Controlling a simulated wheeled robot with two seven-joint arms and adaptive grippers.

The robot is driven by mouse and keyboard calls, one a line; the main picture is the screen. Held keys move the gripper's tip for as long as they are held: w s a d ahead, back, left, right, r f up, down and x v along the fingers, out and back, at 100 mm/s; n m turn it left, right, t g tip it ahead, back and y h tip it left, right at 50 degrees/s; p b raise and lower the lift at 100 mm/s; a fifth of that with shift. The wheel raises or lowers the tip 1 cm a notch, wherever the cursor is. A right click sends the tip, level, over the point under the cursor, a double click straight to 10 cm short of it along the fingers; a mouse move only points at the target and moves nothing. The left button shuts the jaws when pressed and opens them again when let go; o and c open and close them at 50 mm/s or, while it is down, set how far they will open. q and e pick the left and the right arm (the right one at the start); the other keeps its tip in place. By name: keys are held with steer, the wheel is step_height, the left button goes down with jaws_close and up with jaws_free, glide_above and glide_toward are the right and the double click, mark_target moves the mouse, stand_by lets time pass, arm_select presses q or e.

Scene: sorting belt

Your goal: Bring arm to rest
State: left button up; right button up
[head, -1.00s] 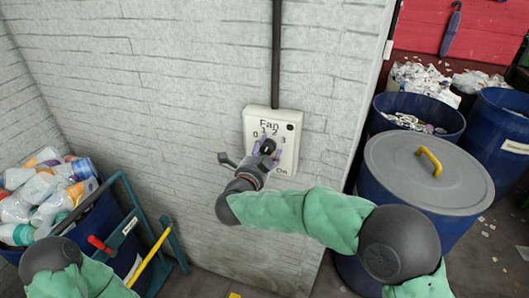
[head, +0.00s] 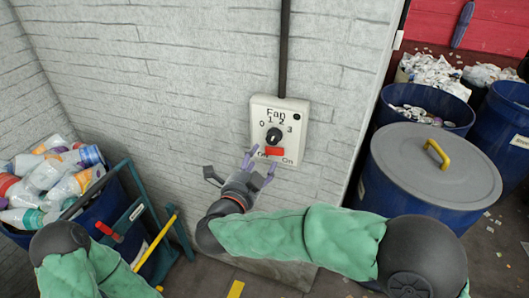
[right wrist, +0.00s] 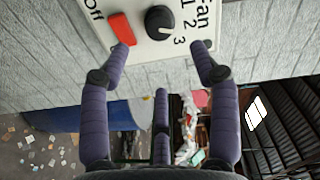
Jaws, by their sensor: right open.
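My right gripper (head: 262,164) is open and empty, just below and in front of the fan control box (head: 290,117) on the wall. In the right wrist view its purple fingers (right wrist: 165,62) stand wide apart, with the box beyond them. The box has a black knob (head: 273,136) with marks 0 to 3 and a red switch (head: 274,151) between Off and On. The knob (right wrist: 159,20) and switch (right wrist: 122,28) also show in the right wrist view. One finger overlaps the switch's edge there; I cannot tell if they touch.
A grey-lidded blue barrel (head: 433,172) stands right of the wall's edge, with open blue barrels (head: 432,107) behind it. A bin of plastic bottles (head: 95,215) and a teal cart frame (head: 178,228) are at lower left. A dark conduit (head: 284,45) runs up from the box.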

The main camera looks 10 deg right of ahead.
steer(key=shift+s+a, duration=0.4)
steer(key=shift+s, duration=0.2)
steer(key=w+f+n+y, duration=0.3)
steer(key=f+n, duration=0.2)
steer(key=f, duration=0.4)
steer(key=w+f+n+y, duration=0.3)
steer(key=f+n, duration=0.1)
steer(key=f, duration=0.5)
steer(key=s+f+n+g+y, duration=0.2)
steer(key=f, duration=0.6)
steer(key=s+f+n+g+y, duration=0.1)
steer(key=s+f+n+g, duration=0.1)
steer(key=f, duration=0.5)
steer(key=s+f+n+g+y, duration=0.2)
steer(key=s+f+g, duration=0.3)
steer(key=s+f, duration=0.4)
steer(key=s+a+f+n+g+y, duration=0.1)
steer(key=s+f+n+g+y, duration=0.2)
steer(key=s, duration=1.2)
step_height(320, 180, down, 6)
steer(key=shift+r+n+g, duration=0.1)
steer(key=shift+n+g, duration=0.3)
steer(key=shift+g, duration=0.6)
